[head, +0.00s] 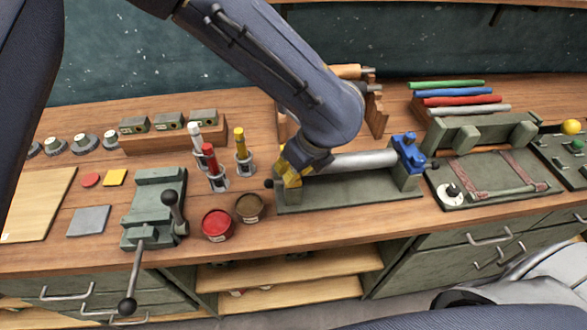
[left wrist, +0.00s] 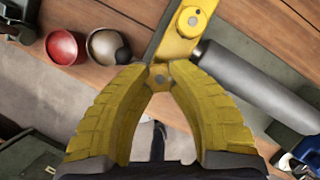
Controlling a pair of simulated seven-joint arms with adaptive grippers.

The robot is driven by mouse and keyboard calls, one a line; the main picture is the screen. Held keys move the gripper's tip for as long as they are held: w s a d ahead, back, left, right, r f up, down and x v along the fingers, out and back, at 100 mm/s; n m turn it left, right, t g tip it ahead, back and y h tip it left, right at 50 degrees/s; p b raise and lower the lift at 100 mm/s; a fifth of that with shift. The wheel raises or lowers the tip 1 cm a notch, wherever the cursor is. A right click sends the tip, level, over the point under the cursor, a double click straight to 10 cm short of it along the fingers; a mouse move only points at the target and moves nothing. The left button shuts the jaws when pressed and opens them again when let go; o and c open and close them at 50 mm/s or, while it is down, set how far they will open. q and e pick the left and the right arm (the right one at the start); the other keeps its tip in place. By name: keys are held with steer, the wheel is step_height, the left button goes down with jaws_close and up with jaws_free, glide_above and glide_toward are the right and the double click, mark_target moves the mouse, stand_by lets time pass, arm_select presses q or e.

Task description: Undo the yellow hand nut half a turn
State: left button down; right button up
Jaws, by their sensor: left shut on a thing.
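A grey pipe (head: 350,162) lies across a green fixture (head: 345,196), with a yellow clamp at its left end and a blue clamp (head: 408,150) at its right end. My left gripper (left wrist: 158,68) has ribbed yellow fingers, shut on the yellow hand nut (left wrist: 159,78) at the left end of the fixture. In the left wrist view the yellow clamp bar (left wrist: 186,38) runs up from the fingertips beside the pipe (left wrist: 240,85). In the head view my wrist and fingers hide most of the nut. My right gripper is not in view.
A red tin (head: 217,224) and a brown tin (head: 249,207) stand left of the fixture, with red and yellow markers behind them. A green vice (head: 155,205) is further left. Coloured rods (head: 455,94) and a green tray (head: 490,180) lie to the right.

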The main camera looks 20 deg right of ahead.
arm_select(q)
steer(key=shift+f+n+g+y, duration=0.1)
steer(key=shift+n+g+y, duration=0.35)
steer(key=shift+n, duration=1.15)
steer(key=shift+s, duration=0.1)
steer(key=c, duration=1.3)
jaws_free()
steer(key=shift+d, duration=0.1)
steer(key=v, duration=1.2)
steer(key=shift+d, duration=0.1)
